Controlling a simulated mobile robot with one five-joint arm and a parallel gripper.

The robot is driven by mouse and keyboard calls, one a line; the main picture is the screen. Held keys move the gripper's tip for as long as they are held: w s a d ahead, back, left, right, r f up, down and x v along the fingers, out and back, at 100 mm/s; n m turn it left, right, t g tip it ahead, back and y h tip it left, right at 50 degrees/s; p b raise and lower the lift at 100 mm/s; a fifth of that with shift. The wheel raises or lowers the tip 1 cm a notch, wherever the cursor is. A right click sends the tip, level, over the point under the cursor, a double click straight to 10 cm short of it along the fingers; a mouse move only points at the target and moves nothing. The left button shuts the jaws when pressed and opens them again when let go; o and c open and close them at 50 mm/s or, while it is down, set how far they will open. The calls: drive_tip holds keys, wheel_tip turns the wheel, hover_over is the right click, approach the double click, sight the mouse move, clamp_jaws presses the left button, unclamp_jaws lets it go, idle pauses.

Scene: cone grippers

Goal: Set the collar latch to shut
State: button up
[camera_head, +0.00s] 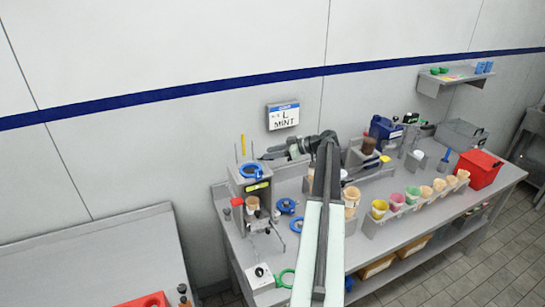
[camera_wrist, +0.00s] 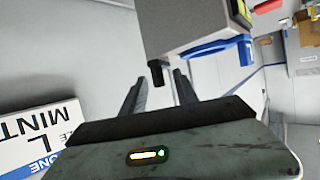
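The grey dispenser (camera_head: 250,186) with a blue collar ring (camera_head: 251,172) stands at the left end of the table. In the wrist view its grey body (camera_wrist: 185,22) and blue collar (camera_wrist: 217,48) fill the upper right. A small dark knob (camera_wrist: 157,72), perhaps the latch handle, sticks out below the grey body. My gripper (camera_head: 266,156) is beside the dispenser's top, coming from the right. In the wrist view my gripper (camera_wrist: 158,88) has its two fingers apart, with the knob just past the tips, between them. I cannot tell whether the latch is open or shut.
Cups and cones stand in a rack (camera_head: 408,208) along the table's front. A red bin (camera_head: 480,170) stands at the right.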

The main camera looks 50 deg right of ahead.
clamp_jaws()
drive_tip(key=a+m+h, duration=0.1)
drive_tip(key=m+h, duration=0.2)
drive_tip(key=a+m+h, duration=0.2)
drive_tip(key=m+h, duration=0.1)
drive_tip(key=h, duration=0.1)
drive_tip(key=s+a+m+h, duration=0.1)
drive_tip(key=m+h, duration=0.2)
drive_tip(key=shift+s+a+t+h, duration=0.1)
drive_tip(key=shift+a+t+h, duration=0.15)
drive_tip(key=shift+t+h, duration=0.05)
drive_tip(key=shift+w+a+m+g+h, duration=0.15)
drive_tip(key=shift+m+g+h, duration=0.1)
drive_tip(key=shift+m+h, duration=0.3)
drive_tip(key=shift+a+m+g+h, duration=0.15)
drive_tip(key=shift+m+g+h, duration=0.15)
drive_tip(key=shift+m+h, duration=0.2)
drive_tip(key=shift+w+a+m+g+h, duration=0.15)
drive_tip(key=shift+m+g+h, duration=0.1)
drive_tip(key=shift+m+h, duration=0.6)
unclamp_jaws()
drive_tip(key=shift+g, duration=0.3)
